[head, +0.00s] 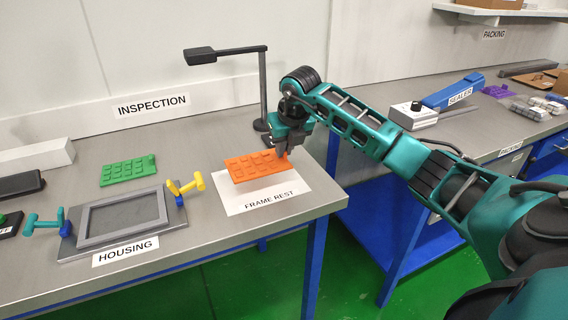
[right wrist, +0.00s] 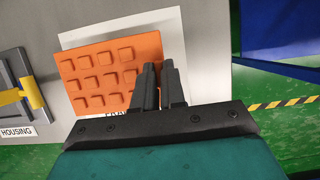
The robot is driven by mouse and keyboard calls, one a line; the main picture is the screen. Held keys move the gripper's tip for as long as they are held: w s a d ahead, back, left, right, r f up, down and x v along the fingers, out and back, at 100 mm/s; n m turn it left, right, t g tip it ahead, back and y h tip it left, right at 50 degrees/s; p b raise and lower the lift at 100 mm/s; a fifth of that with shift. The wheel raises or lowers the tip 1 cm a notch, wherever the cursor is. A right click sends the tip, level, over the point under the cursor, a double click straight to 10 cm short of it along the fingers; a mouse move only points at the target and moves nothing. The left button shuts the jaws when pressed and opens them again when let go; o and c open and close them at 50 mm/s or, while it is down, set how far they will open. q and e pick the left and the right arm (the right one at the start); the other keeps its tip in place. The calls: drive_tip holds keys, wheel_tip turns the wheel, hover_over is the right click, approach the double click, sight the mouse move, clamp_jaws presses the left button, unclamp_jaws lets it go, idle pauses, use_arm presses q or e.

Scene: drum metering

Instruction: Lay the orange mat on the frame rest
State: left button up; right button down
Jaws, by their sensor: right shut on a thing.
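The orange mat (head: 252,168) is a flat rectangle with raised square pads. My right gripper (head: 283,153) is shut on its right end and holds it over the frame rest (head: 293,191), a white labelled sheet at the table's front right. In the head view a strip of the white sheet shows in front of the mat; I cannot tell how high the mat is. In the right wrist view the mat (right wrist: 108,75) lies left of the dark fingers (right wrist: 158,75), with the white sheet (right wrist: 150,24) showing behind it. My left gripper is out of view.
The grey housing frame (head: 122,217) with yellow and teal handles stands left of the frame rest. A green mat (head: 128,171) lies behind it. A lamp on a post (head: 263,90) rises behind my right gripper. The sealer (head: 452,92) is on the bench at right.

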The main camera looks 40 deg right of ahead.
sight(286, 158)
drive_tip(key=shift+f, duration=2.3)
drive_tip(key=shift+f, duration=0.15)
drive_tip(key=c, duration=1.2)
unclamp_jaws()
